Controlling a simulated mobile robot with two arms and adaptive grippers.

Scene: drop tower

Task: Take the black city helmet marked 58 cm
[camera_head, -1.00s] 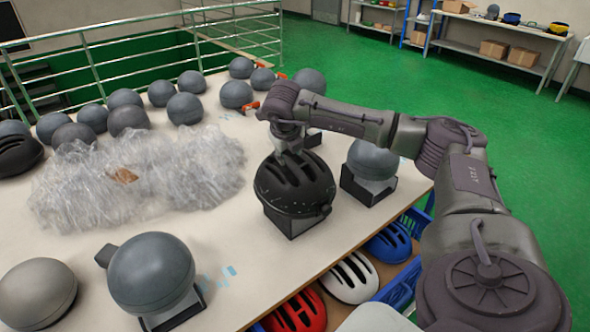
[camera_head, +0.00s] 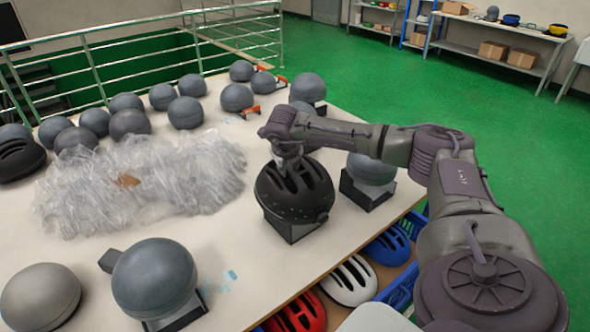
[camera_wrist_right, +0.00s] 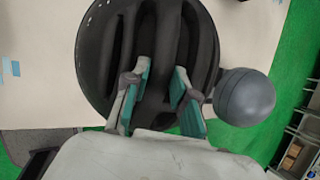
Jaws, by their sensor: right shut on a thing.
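A black vented helmet (camera_head: 294,196) sits on a dark block stand (camera_head: 290,229) near the table's front right edge. No size mark is legible on it. My right gripper (camera_head: 287,158) is over the helmet's top and shut on it. In the right wrist view, the two teal-padded fingers (camera_wrist_right: 158,98) reach into the vents on either side of a rib of the helmet (camera_wrist_right: 120,62). Another black helmet (camera_head: 20,158) lies at the table's far left edge. My left gripper is not in view.
A grey headform (camera_head: 371,168) on a black stand is close to the right of the helmet. Another headform (camera_head: 154,278) stands at the front. Crumpled clear plastic (camera_head: 140,185) covers the table's left middle. Red, white and blue helmets (camera_head: 348,281) lie below the front edge.

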